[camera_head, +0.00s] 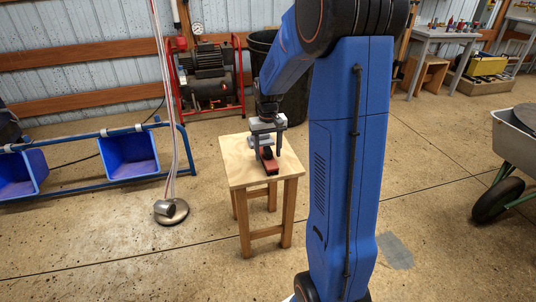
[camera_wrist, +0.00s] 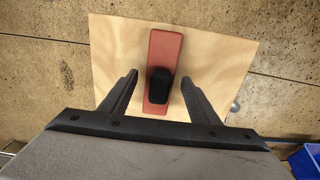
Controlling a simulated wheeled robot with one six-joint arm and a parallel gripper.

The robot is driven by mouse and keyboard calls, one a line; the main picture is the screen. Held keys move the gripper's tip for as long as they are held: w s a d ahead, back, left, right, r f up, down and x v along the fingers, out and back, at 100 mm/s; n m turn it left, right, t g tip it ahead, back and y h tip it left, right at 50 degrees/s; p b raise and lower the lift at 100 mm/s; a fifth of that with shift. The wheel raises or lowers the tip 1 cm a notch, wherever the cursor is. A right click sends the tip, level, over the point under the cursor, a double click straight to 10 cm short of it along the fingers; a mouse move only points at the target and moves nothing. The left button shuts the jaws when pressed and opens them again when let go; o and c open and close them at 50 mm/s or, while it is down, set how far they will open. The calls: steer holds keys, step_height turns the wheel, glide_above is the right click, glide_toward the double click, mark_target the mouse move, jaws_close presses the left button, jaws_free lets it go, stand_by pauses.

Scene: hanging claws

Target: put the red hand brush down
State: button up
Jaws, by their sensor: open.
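The red hand brush (camera_head: 271,167) lies on the top of a small wooden stool (camera_head: 239,169). In the wrist view the brush (camera_wrist: 164,48) shows as a long red block with a black grip (camera_wrist: 160,86) on its upper side, lying on the pale wooden top (camera_wrist: 215,50). My gripper (camera_head: 266,152) is right above the stool. In the wrist view my gripper (camera_wrist: 160,84) is open, with one finger on each side of the brush and a gap between each finger and it.
Blue bins (camera_head: 130,155) hang on a rail further left. A red-framed compressor (camera_head: 208,80) and a black barrel (camera_head: 262,50) stand behind. A wheelbarrow (camera_head: 515,150) is at right.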

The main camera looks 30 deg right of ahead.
mark_target(268, 149)
step_height(268, 149, up, 10)
steer(key=s+a+r+n+t, duration=0.1)
steer(key=s+a+r, duration=0.2)
steer(key=s+a, duration=0.3)
steer(key=s+a+r+t, duration=0.1)
steer(key=s+a+r, duration=0.3)
steer(key=s, duration=0.4)
steer(key=s+a+f+n+t, duration=0.1)
steer(key=s+a, duration=0.2)
steer(key=s, duration=0.5)
steer(key=s+a+f+n+t, duration=0.1)
steer(key=s+a+f, duration=0.1)
steer(key=s, duration=0.6)
steer(key=shift+a+f+t, duration=0.15)
steer(key=shift+a+t, duration=0.25)
